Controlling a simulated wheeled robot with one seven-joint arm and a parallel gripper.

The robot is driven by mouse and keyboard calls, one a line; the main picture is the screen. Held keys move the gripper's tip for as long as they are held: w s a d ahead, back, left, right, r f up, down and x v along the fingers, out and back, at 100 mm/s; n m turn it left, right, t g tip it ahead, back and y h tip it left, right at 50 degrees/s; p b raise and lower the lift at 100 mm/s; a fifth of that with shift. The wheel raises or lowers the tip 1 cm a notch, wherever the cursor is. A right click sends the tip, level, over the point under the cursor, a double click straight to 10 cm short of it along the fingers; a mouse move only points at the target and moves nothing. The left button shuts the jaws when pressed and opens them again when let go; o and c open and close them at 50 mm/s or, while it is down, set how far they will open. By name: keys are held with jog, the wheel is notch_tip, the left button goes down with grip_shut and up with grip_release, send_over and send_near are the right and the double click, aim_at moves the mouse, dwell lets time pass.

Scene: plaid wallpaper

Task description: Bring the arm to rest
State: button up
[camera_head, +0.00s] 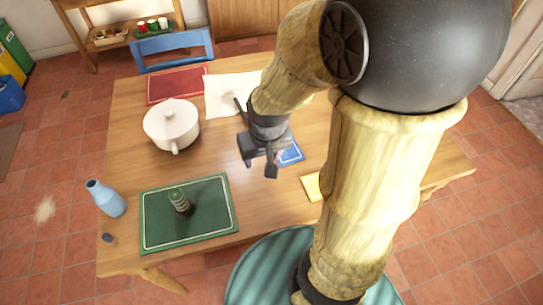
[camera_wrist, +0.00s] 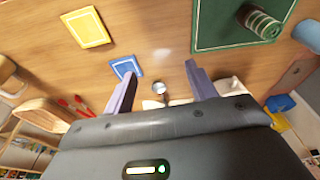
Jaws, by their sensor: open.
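My gripper (camera_head: 260,167) is over the wooden table, right of the white pot, with its fingers pointing down toward the tabletop. In the wrist view my gripper (camera_wrist: 160,70) shows two purple-grey fingers spread apart with nothing held between them. My arm reaches in from the right of the head view and hides part of the table. How high the fingers are above the table is hard to tell.
A blue chair (camera_head: 175,45) stands behind.

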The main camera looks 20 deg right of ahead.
jog(key=shift+s+d+r, duration=0.1)
jog(key=shift+s+d, duration=0.6)
jog(key=shift+d, duration=0.1)
jog(key=p+v, duration=0.2)
jog(key=w+p+v, duration=0.1)
jog(key=p+v, duration=0.2)
jog(key=shift+r, duration=0.3)
jog(key=shift+c, duration=0.5)
jog(key=c, duration=0.4)
jog(key=shift+o, duration=0.2)
